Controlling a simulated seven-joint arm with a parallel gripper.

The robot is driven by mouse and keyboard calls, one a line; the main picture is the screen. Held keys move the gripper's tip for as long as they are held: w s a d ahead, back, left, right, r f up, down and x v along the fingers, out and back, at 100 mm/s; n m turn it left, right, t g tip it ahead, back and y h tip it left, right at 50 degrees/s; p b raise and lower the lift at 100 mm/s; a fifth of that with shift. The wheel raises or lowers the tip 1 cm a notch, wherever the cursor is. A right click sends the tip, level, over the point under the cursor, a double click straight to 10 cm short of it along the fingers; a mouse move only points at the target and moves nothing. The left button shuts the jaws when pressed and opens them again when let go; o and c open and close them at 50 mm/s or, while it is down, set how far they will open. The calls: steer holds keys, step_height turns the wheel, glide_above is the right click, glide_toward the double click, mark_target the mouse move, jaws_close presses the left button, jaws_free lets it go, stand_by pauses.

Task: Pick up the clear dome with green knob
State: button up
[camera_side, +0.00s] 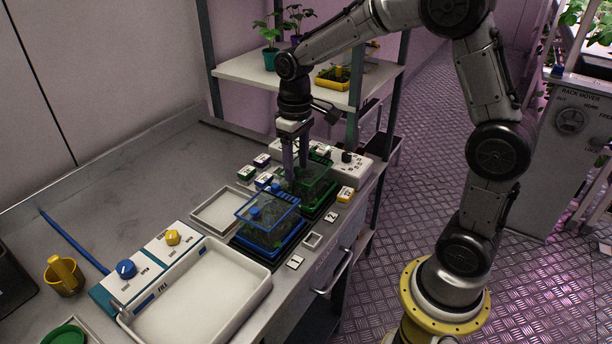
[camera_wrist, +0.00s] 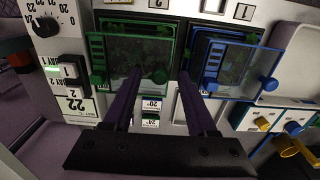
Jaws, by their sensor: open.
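The clear dome (camera_side: 318,186) with green edging covers a dark green tray on the bench. Nothing is held. Whether the fingers touch the dome or knob, I cannot tell.
A blue-edged dome (camera_side: 267,208) stands close beside the green one, its lid set askew in the wrist view. A white control box (camera_side: 345,165) is behind. Small label blocks (camera_side: 345,194) and a white tray (camera_side: 222,207) lie around. A large white basin (camera_side: 195,305) is at the front.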

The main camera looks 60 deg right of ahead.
jaws_close()
stand_by(1.3)
